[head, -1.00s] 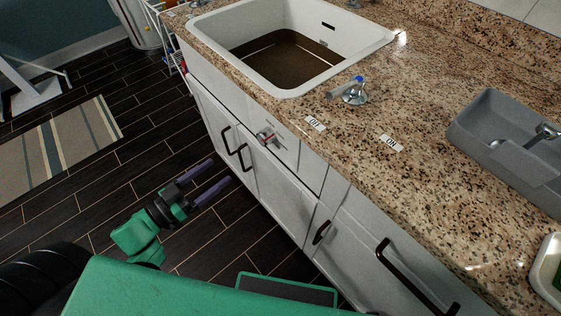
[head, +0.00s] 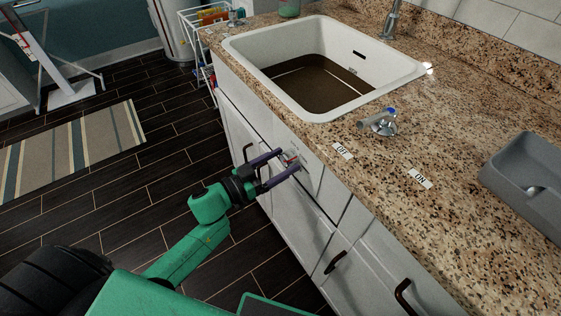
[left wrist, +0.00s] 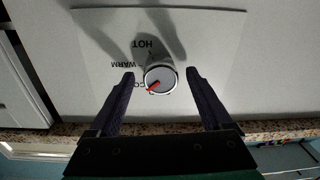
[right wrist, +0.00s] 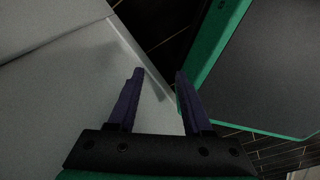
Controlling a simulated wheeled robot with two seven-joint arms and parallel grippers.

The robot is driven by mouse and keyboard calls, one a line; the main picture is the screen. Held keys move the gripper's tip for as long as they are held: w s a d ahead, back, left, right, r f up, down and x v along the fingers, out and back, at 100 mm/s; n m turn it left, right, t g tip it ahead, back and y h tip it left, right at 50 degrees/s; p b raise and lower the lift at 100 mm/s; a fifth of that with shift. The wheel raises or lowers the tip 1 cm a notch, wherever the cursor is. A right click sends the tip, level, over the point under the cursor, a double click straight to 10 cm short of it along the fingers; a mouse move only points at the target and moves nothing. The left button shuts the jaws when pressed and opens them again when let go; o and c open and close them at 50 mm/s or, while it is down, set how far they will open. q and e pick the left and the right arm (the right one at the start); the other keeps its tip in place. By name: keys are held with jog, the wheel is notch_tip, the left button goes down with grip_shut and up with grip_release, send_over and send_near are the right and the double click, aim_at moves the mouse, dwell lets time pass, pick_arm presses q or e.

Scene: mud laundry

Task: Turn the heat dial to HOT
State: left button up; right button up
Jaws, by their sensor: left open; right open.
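The heat dial (left wrist: 163,80) is a round white knob with a red pointer on a white panel (left wrist: 210,40) marked HOT, WARM and COLD. The lettering appears upside down in the left wrist view. The pointer is by the COLD mark, which is partly hidden. In the head view the dial (head: 290,157) is on the cabinet front below the sink. My left gripper (left wrist: 160,75) is open, with one finger on each side of the dial and visible gaps. It also shows in the head view (head: 287,162). My right gripper (right wrist: 160,73) is open and empty, near a pale surface.
The granite counter (head: 460,130) overhangs the cabinet, with a white sink (head: 240,55) set in it. A blue-topped lever (head: 381,121) stands by OFF and ON labels. A grey tray (head: 525,180) sits at the right. Dark cabinet handles (head: 335,262) stick out.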

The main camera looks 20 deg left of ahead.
pick_arm(q)
grip_shut()
jog(key=shift+m, duration=0.3)
jog(key=m, duration=0.4)
jog(key=shift+f, duration=0.1)
jog(key=m, duration=0.4)
jog(key=shift+m+b, duration=0.35)
jog(key=shift+m, duration=0.05)
jog(key=m+b, duration=0.2)
jog(key=m, duration=0.3)
jog(key=shift+f+m+h, duration=0.15)
jog(key=shift+m+h, duration=0.15)
jog(key=m+b, duration=0.2)
jog(key=m, duration=0.3)
jog(key=shift+m, duration=0.3)
